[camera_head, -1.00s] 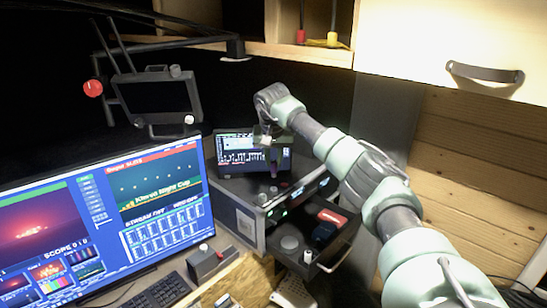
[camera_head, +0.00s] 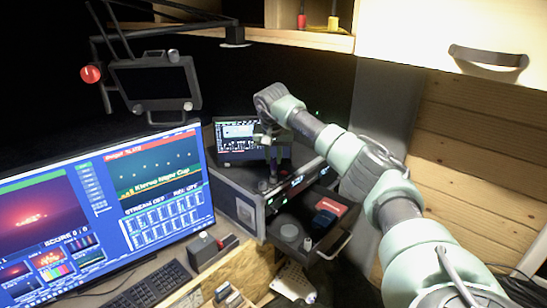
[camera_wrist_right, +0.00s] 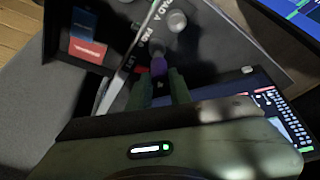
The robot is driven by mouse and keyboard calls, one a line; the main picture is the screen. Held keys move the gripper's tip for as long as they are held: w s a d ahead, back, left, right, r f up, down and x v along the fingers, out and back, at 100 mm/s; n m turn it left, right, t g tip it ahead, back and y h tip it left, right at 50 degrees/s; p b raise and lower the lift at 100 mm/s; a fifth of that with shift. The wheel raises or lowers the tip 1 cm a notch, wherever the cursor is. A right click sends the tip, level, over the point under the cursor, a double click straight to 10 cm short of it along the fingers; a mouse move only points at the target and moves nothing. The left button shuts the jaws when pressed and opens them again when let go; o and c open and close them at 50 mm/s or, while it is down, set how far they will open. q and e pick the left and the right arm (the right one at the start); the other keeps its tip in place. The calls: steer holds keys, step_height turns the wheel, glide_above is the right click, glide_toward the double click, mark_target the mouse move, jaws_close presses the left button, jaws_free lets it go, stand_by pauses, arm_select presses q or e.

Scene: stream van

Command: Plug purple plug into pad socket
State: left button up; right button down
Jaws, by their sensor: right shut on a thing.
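My right gripper (camera_head: 272,160) hangs over the top of a dark equipment case (camera_head: 228,185), in front of a small screen. In the right wrist view its two green fingers (camera_wrist_right: 161,84) are shut on the purple plug (camera_wrist_right: 158,65). The plug points toward the case's panel, where the labels "PAD A" and "PAD B" (camera_wrist_right: 164,32) show. A round grey piece (camera_wrist_right: 178,22) stands beside the labels. The pad socket itself is hidden, and I cannot tell whether the plug touches the panel. My left gripper is not in view.
An open drawer (camera_head: 345,240) below the case holds a red-and-dark item (camera_head: 328,212) and a round grey thing. A large monitor (camera_head: 120,215) stands at the left with a keyboard (camera_head: 150,288) before it. A cabinet (camera_head: 450,40) hangs above my right arm.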

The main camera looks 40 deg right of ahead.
steer(key=shift+f, duration=1.35)
steer(key=c, duration=1.2)
jaws_free()
steer(key=shift+a+r+b, duration=0.1)
steer(key=shift+r+b, duration=0.15)
steer(key=shift+b, duration=0.2)
steer(key=b+v, duration=0.2)
steer(key=v, duration=0.5)
steer(key=shift+b, duration=0.3)
steer(key=shift+s, duration=0.1)
